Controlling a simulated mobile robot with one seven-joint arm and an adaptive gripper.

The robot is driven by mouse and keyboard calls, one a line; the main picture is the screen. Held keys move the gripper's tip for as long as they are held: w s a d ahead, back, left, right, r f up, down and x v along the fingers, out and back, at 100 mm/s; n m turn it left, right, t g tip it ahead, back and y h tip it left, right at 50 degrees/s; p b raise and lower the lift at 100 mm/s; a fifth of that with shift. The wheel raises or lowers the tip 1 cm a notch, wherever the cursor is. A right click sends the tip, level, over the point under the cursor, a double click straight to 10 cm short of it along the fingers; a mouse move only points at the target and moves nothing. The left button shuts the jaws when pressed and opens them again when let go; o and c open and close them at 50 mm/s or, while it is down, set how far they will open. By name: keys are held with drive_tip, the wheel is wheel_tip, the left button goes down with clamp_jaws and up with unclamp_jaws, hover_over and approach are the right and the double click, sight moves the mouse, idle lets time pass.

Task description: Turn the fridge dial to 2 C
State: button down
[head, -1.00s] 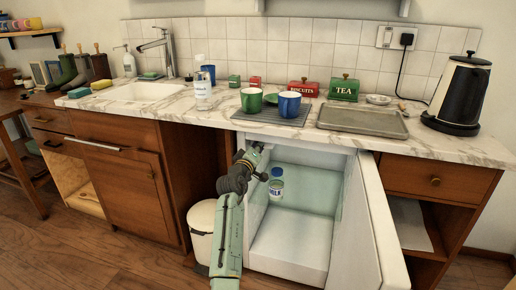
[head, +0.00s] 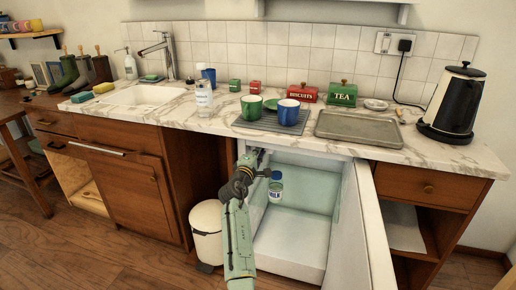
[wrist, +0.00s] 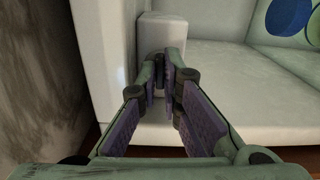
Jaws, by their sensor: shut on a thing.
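The white fridge (head: 290,247) stands open under the counter, with pale green inner walls. My gripper (head: 256,155) reaches to the upper left front edge of the fridge opening. In the wrist view, my gripper (wrist: 166,82) has its fingertips closed together on a small dark piece, which I take to be the fridge dial (wrist: 160,56), in front of a white housing (wrist: 154,32). The fingers hide most of the dial. Its marks and setting cannot be read. In the head view, the dial is too small and covered to make out.
The fridge door (head: 366,225) stands open on the right. A milk bottle with a blue cap (head: 276,188) stands inside, close to my gripper. The marble counter (head: 210,122) hangs just above the arm. A white bin (head: 207,234) stands left of the fridge.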

drive_tip(key=shift+n+p, duration=5.85)
drive_tip(key=shift+n, duration=1.95)
drive_tip(key=shift+f, duration=0.1)
drive_tip(key=c, duration=2)
unclamp_jaws()
drive_tip(key=shift+c, duration=0.2)
drive_tip(key=v, duration=1.2)
